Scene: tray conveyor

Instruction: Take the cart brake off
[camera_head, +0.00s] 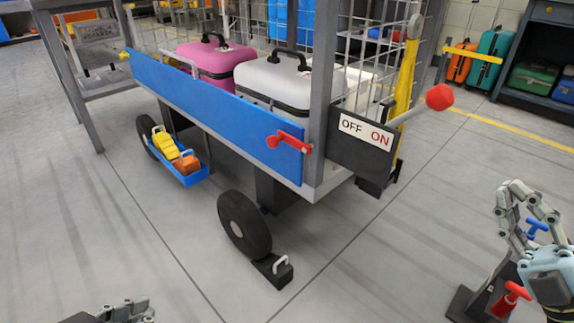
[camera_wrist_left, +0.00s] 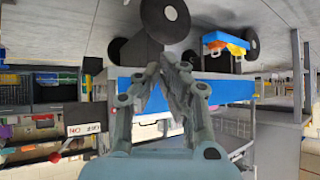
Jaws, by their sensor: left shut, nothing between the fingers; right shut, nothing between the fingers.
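The cart (camera_head: 318,190) stands ahead with a blue side panel. On its right corner is a dark plate (camera_head: 350,152) with a white OFF / ON label. A grey brake lever (camera_head: 411,114) with a red knob (camera_head: 440,97) sticks out to the right, on the ON side. My left gripper (camera_head: 125,308) is at the bottom left edge, mostly cut off, low and apart from the lever. In the left wrist view, turned upside down, its fingers (camera_wrist_left: 168,75) are shut and empty; the label plate (camera_wrist_left: 87,128) shows left of them. My right gripper (camera_head: 530,205) is shut and empty at the right edge.
A black chock (camera_head: 272,271) with a white handle touches the front wheel (camera_head: 244,225). A red latch (camera_head: 290,142) sits on the blue panel. Pink (camera_head: 216,62) and white (camera_head: 288,82) suitcases ride in the cart. A red-handled item (camera_head: 511,298) stands near my right gripper.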

